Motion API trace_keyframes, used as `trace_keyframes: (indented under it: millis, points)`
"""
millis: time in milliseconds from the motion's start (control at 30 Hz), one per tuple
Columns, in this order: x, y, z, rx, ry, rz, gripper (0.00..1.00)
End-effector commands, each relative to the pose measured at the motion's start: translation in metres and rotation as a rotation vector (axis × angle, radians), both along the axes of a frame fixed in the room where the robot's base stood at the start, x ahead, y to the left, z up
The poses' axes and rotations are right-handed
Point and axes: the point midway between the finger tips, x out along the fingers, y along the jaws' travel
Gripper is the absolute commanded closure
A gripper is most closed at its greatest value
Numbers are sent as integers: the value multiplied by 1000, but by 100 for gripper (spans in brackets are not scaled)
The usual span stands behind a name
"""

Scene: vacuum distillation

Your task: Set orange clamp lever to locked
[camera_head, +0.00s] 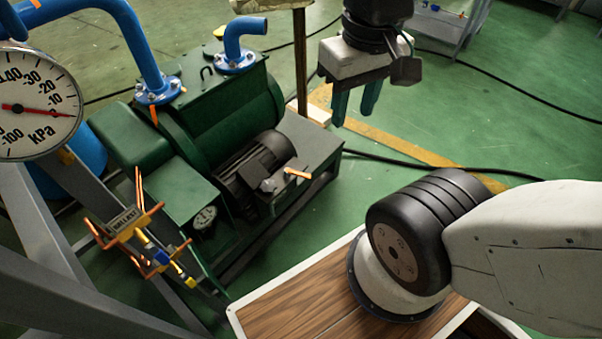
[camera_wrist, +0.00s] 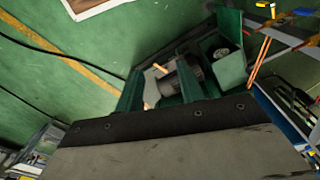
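Several orange levers show in the head view, and I cannot tell which one is the task's clamp lever or its setting. One orange lever (camera_head: 297,173) sticks out beside the black motor of the green pump. Another small orange lever (camera_head: 154,115) hangs at the blue pipe's flange. Orange handles (camera_head: 138,187) also show on the brass valve labelled BALLAST. My gripper (camera_head: 356,103) has two teal fingers, apart and empty, pointing down above the floor to the right of the pump. In the wrist view, the fingers (camera_wrist: 155,94) show in front of the motor.
The green pump (camera_head: 222,112) stands on a dark base. A round kPa gauge (camera_head: 38,107) and grey frame bars (camera_head: 60,280) are at the left. A wooden-topped surface (camera_head: 290,307) lies at the bottom. Black cables cross the green floor, which is open at the right.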

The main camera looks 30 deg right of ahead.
Motion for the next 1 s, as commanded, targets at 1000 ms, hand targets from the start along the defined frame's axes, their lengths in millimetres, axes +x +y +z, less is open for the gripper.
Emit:
trace_keyframes:
  millis: [1000]
  points:
    - [123, -54, -216, 718, 824, -746, 62]
